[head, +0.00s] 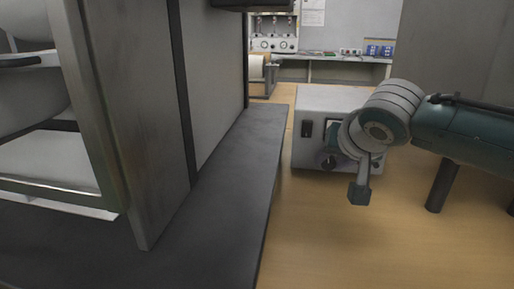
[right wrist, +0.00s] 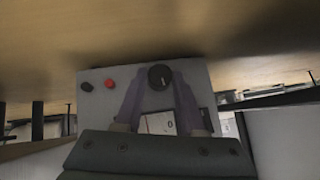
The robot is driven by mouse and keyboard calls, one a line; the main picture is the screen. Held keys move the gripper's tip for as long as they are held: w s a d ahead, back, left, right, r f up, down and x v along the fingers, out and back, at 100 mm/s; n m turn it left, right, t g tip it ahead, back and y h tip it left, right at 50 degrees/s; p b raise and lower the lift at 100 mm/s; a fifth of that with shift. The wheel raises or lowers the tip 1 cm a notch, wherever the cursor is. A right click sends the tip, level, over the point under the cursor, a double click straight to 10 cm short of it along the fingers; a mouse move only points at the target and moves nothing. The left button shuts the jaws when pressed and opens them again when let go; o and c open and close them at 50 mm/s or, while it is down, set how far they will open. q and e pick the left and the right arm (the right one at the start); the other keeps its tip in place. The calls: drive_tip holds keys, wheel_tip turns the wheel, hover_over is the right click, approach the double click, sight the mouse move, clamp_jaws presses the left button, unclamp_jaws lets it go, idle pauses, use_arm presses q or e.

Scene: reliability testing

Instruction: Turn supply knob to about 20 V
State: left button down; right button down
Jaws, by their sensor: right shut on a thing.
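The power supply (head: 310,103) is a light grey box standing on the wooden bench at the centre right of the head view. Its front also fills the middle of the right wrist view (right wrist: 205,78), appearing upside down. The black round knob (right wrist: 160,77) has a pale pointer line. My right gripper (head: 336,148) is at the front panel, its two fingers on either side of the knob and shut on it. The white display (right wrist: 158,122) lies partly behind the gripper; a 0 shows on it, other digits are not readable. My left gripper is not in view.
A black terminal (right wrist: 86,87) and a red terminal (right wrist: 110,84) sit beside the knob. A dark switch (head: 306,128) is on the front panel. A tall grey cabinet (head: 150,120) stands on a dark bench top (head: 235,175) at left. The wooden surface in front is clear.

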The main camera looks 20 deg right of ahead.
drive_tip(key=shift+s+d+m+t+y+p, duration=0.1)
drive_tip(key=shift+m+t+y+p, duration=0.4)
drive_tip(key=shift+t+y, duration=0.1)
drive_tip(key=shift+d+f+m+t+y, duration=0.1)
drive_tip(key=shift+m+t+y, duration=0.35)
drive_tip(key=shift+y, duration=0.25)
drive_tip(key=c, duration=0.5)
unclamp_jaws()
